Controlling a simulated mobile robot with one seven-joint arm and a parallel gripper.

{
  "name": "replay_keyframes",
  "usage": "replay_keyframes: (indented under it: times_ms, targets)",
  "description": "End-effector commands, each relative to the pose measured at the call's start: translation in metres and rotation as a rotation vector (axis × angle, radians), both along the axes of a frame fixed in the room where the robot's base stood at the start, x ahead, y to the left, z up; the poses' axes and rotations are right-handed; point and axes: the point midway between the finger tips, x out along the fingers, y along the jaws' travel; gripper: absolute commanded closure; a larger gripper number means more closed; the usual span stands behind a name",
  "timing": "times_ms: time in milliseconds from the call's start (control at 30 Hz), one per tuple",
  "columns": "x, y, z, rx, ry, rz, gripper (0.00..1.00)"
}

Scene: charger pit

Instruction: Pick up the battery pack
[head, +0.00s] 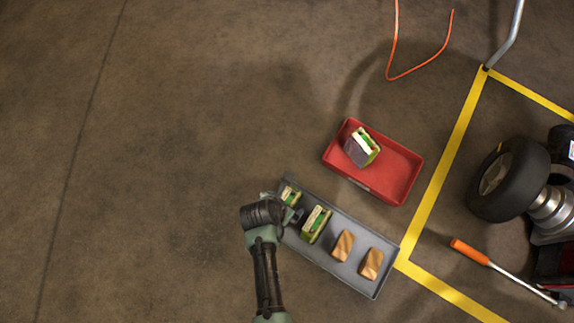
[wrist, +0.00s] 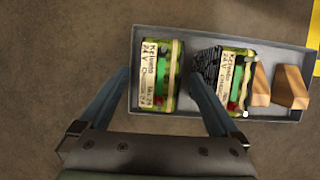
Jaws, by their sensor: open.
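A green and black battery pack (wrist: 150,85) with a white "Kelvano 24 V" label lies at the left end of a grey tray (head: 335,266). In the head view this pack (head: 290,196) is partly hidden by my gripper (head: 283,207). In the wrist view my gripper (wrist: 159,82) is open, with one finger on each side of this pack; I cannot tell whether they touch it. A second, similar pack (wrist: 238,80) lies just right of the right finger; it also shows in the head view (head: 316,224).
Two wooden blocks (head: 343,246) (head: 372,264) fill the tray's right part. A red bin (head: 401,175) behind it holds another pack (head: 361,147). Right are yellow floor lines (head: 447,165), a wheel (head: 510,180) and an orange-handled tool (head: 470,252). The floor at left is clear.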

Motion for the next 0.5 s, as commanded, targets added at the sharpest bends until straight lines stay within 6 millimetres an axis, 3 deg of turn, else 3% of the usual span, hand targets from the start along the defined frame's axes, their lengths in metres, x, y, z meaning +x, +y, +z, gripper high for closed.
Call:
replay_keyframes:
  times_ms: [33,100,400,500]
  targets:
    - [0.0026,-0.0018,-0.013,0.001,0.0,-0.002,0.03]
    - [0.0048,-0.0034,-0.0184,0.001,-0.001,-0.003,0.03]
    - [0.0065,-0.0045,-0.0186,0.0,0.0,-0.001,0.03]
    - [0.0065,-0.0044,-0.0186,0.0,0.0,-0.001,0.17]
